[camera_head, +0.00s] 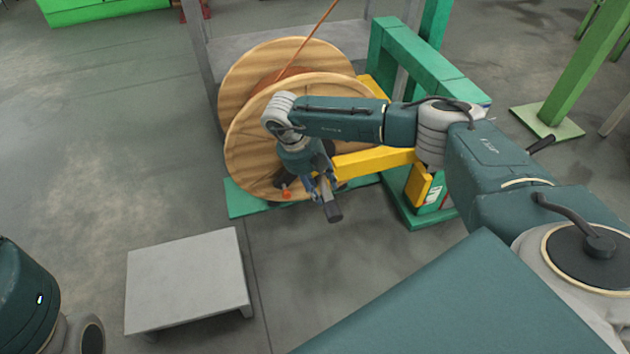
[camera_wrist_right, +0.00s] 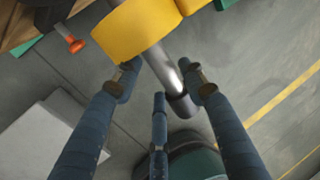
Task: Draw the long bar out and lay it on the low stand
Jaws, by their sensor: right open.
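The long bar (camera_wrist_right: 163,68) is a grey metal rod in the right wrist view, sticking out of a yellow arm (camera_wrist_right: 140,25) and ending in a darker collar (camera_wrist_right: 184,106). My right gripper (camera_wrist_right: 157,85) is open, with its fingers spread around the bar's protruding end; I cannot tell whether they touch it. In the head view my right gripper (camera_head: 322,188) is in front of the wooden reel, beside the yellow arm. The low stand (camera_head: 190,275) is a bare grey slab at lower left. My left gripper is out of view.
A large wooden cable reel (camera_head: 245,135) stands behind my right gripper. A green frame (camera_head: 425,60) rises behind and right of it. An orange knob (camera_head: 286,195) is near the reel's lower edge. Grey floor between reel and stand is clear.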

